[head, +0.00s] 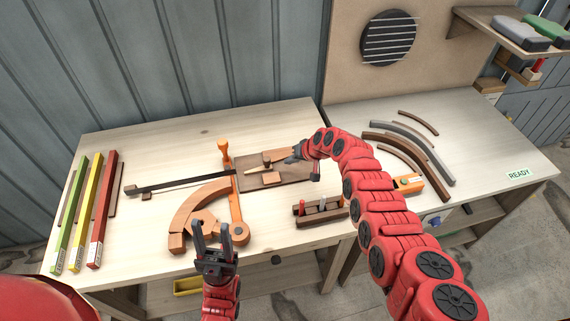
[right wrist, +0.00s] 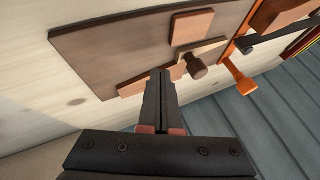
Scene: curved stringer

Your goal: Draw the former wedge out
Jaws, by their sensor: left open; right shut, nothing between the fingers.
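A dark brown board (head: 298,172) lies on the left bench with small wooden pieces on it; it also shows in the right wrist view (right wrist: 100,50). A pale tapered piece, which looks like the former wedge (head: 252,169), lies at the board's left part. In the right wrist view the pale wedge (right wrist: 210,48) lies beside a reddish block (right wrist: 192,27), with a brown round knob (right wrist: 196,68) at it. My right gripper (right wrist: 162,74) is shut and empty, its tips close to the knob and over a reddish strip (right wrist: 135,87). My left gripper (head: 212,226) is open and empty near the front edge.
An orange clamp (head: 236,205) stands left of the board, beside a curved wooden former (head: 196,208) and a dark bar (head: 180,183). A tool holder (head: 322,216) is at the front. Coloured bars (head: 82,205) lie far left. Curved strips (head: 415,145) lie on the right bench.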

